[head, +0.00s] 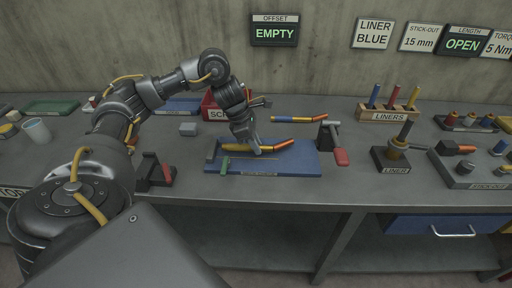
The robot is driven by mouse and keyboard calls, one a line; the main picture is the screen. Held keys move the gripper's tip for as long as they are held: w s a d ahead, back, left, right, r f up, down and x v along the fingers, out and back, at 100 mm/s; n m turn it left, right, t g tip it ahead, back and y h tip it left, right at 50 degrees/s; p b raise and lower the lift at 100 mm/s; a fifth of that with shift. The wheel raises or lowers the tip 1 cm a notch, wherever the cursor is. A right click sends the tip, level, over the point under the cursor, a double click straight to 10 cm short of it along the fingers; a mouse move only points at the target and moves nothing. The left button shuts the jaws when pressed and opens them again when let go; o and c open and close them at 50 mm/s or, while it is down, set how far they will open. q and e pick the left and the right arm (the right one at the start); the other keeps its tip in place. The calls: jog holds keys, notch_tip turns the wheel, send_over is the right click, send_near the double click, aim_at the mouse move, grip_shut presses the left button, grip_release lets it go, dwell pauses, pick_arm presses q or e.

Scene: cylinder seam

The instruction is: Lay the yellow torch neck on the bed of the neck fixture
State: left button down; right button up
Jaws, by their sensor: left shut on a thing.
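The yellow torch neck (277,147) has an orange end pointing right, and it is over the blue plate of the neck fixture (300,165). My left gripper (257,150) reaches down from above and is shut on the neck near its left part. The fingers hide part of the neck, and I cannot tell whether the neck touches the bed. The fixture has a grey block at its left end, a green piece (225,164), and a dark upright with a red handle (340,157) at its right edge. My right gripper is not in view.
A second neck with a blue section (290,118) lies behind the fixture. A liner rack (388,114) and a liner post (391,160) stand to the right. A dark stand (155,177) is at the left front. A wall display (275,33) reads EMPTY.

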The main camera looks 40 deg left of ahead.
pick_arm(q)
jog(key=shift+w+f, duration=0.1)
jog(key=shift+f, duration=0.55)
jog(key=shift+f, duration=0.1)
jog(key=c, duration=1.3)
grip_release()
jog(key=shift+o, duration=0.2)
jog(key=shift+r, duration=0.35)
jog(key=p+v, duration=0.3)
jog(key=v, duration=0.8)
jog(key=shift+s+r, duration=0.25)
jog(key=shift+s, duration=0.05)
jog(key=shift+a, duration=0.1)
